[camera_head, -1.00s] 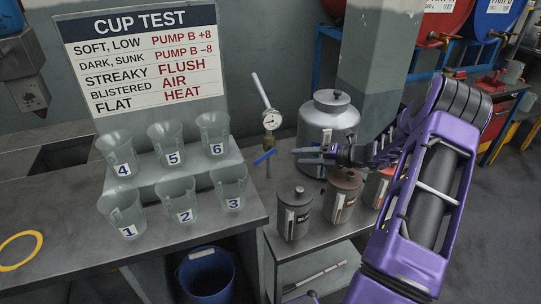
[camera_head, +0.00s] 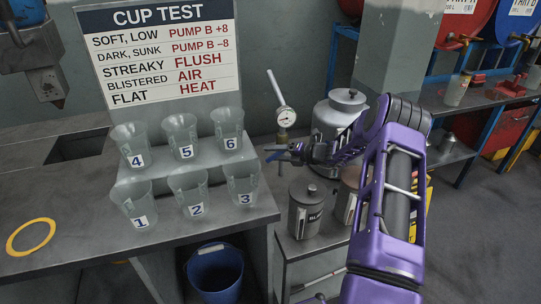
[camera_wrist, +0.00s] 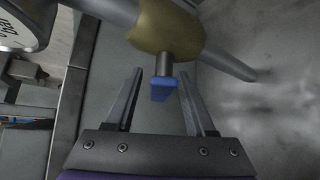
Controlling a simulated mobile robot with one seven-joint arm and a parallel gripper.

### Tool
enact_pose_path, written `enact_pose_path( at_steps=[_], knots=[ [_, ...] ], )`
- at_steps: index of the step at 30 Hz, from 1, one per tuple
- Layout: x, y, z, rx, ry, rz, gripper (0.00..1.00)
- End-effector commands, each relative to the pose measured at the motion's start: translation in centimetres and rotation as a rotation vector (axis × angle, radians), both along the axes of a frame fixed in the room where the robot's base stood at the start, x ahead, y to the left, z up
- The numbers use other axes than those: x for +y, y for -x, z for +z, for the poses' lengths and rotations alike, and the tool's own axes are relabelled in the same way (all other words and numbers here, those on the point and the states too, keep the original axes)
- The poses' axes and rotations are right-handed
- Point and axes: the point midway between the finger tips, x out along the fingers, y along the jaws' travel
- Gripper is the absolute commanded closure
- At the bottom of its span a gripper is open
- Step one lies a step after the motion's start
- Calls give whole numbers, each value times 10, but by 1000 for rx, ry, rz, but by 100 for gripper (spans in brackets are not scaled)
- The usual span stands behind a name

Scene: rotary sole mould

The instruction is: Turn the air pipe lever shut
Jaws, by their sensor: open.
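The blue lever (camera_wrist: 162,89) sits on a short stem below the brass valve body (camera_wrist: 165,33) of the air pipe. In the wrist view it lies between my gripper's two fingers, with a gap on each side, pointing toward the camera. My gripper (camera_wrist: 161,72) is open and empty. In the head view my gripper (camera_head: 276,152) is at the valve, just below the pressure gauge (camera_head: 287,117), and its fingers partly cover the lever. I cannot tell from the frames whether a finger touches it.
A grey metal pot (camera_head: 335,117) stands just right of the pipe. A dark lidded canister (camera_head: 306,208) stands on the bench below my gripper. Numbered clear cups, such as cup 3 (camera_head: 242,184), stand to the left beneath the cup test sign (camera_head: 160,50). A blue bucket (camera_head: 214,274) is below.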

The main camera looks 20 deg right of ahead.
Motion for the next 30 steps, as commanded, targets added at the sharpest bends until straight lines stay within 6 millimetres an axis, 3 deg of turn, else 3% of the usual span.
enact_pose_path(
  at_steps=[6,15,24,30],
  knots=[
    [11,-13,-7,0,1,-1,45],
    [12,-14,-7,0,1,-1,45],
    [12,-14,-7,0,1,-1,99],
    [12,-14,-7,0,1,-1,100]
  ],
)
